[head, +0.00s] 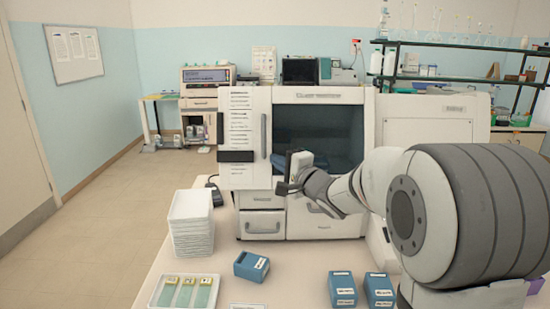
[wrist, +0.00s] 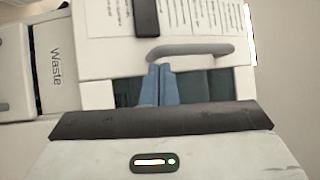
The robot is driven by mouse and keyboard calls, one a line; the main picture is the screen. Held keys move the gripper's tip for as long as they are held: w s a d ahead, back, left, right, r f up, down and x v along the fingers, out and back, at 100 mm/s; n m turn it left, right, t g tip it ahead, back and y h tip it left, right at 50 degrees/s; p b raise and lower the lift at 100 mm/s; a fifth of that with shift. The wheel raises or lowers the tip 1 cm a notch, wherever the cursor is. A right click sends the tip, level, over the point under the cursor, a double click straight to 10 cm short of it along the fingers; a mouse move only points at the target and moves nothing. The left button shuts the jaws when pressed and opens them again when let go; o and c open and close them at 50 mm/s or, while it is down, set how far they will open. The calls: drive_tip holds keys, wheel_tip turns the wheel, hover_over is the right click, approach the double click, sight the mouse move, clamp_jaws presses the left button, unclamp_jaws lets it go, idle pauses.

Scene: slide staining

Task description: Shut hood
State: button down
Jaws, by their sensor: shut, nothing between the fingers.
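The staining machine (head: 430,125) is a large white cabinet on the bench in the head view. A white panel (head: 237,108) with printed lines and an upright grey handle (head: 263,136) stands at its left; I take it for the hood. A dark window or opening (head: 320,130) lies right of it; I cannot tell which. My gripper (head: 284,188) is in front of the lower left of this dark area, right of and below the handle. In the wrist view its blue-grey fingers (wrist: 159,85) are together and empty, just beside the handle (wrist: 190,50); contact is unclear.
Drawers sit below the panel; one marked Waste (wrist: 55,65) shows in the wrist view. On the bench are stacked white trays (head: 192,225), a slide tray (head: 184,304) and several blue boxes (head: 251,267). Floor (head: 110,220) at left is clear.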

drive_tip(key=s+d+f+n+h, duration=0.1)
drive_tip(key=s+d+f+h, duration=0.2)
drive_tip(key=s+d+h, duration=0.7)
drive_tip(key=s+f+n+g, duration=0.3)
drive_tip(key=s+f+g, duration=0.1)
drive_tip(key=s, duration=0.4)
drive_tip(key=s+f+n+g, duration=0.4)
drive_tip(key=s, duration=0.5)
drive_tip(key=s+f+n+g, duration=0.4)
drive_tip(key=s, duration=0.4)
drive_tip(key=shift+s+a+f+g+b, duration=0.2)
drive_tip(key=shift+s+a+g+b, duration=0.05)
drive_tip(key=shift+a+g+b, duration=0.05)
